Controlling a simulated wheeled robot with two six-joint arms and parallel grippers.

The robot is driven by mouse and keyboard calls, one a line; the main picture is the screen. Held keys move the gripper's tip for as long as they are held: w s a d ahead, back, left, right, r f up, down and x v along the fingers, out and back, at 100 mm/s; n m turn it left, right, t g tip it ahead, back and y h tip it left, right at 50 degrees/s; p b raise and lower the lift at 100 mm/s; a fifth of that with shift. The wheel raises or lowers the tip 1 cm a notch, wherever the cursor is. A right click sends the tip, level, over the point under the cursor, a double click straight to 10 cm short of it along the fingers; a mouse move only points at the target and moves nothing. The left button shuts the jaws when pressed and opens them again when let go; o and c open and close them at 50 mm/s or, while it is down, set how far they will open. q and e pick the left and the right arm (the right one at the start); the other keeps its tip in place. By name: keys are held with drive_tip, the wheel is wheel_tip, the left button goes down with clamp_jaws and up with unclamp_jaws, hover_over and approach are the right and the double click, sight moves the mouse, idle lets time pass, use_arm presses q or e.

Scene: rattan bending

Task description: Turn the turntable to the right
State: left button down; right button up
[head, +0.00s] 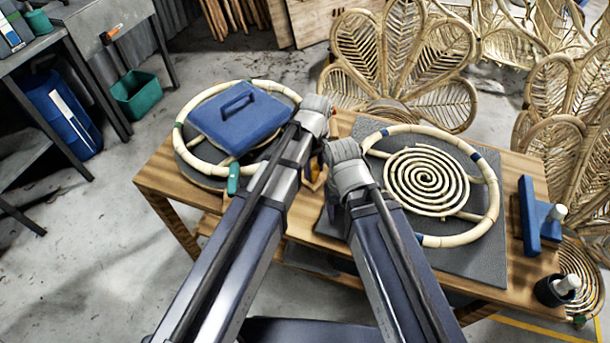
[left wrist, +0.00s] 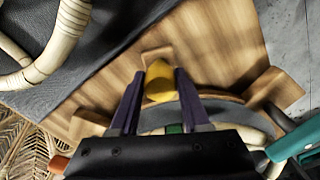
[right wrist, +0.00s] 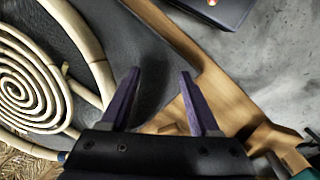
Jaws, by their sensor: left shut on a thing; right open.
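The turntable (head: 184,158) is a grey disc at the left end of the wooden table, largely covered by a rattan ring (head: 187,108) and a blue plate with a handle (head: 238,117). My left gripper (left wrist: 158,78) is shut on a yellow knob (left wrist: 160,86) beside the turntable's curved grey edge. In the head view the arms mostly hide this grip. My right gripper (right wrist: 160,78) is open and empty, over the table near the grey mat's edge. Whether the knob joins the turntable is hidden.
A second rattan ring (head: 492,198) surrounds a rattan spiral (head: 425,180) on the grey mat (head: 480,258) at right. A teal clamp (head: 233,179) sits at the turntable's front. Rattan chairs stand behind.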

use_arm(q)
drive_tip(key=w+d+n, duration=0.4)
drive_tip(key=w+d, duration=0.1)
drive_tip(key=w, duration=0.6)
drive_tip(key=shift+n, duration=0.3)
drive_tip(key=shift+w+d, duration=0.15)
drive_tip(key=shift+w, duration=0.1)
drive_tip(key=shift+c, duration=1.8)
unclamp_jaws()
drive_tip(key=shift+s, duration=0.1)
wheel_tip(320, 180, up, 8)
drive_tip(key=p, duration=0.7)
drive_tip(key=shift+p, duration=0.4)
use_arm(e)
wheel_tip(320, 180, up, 8)
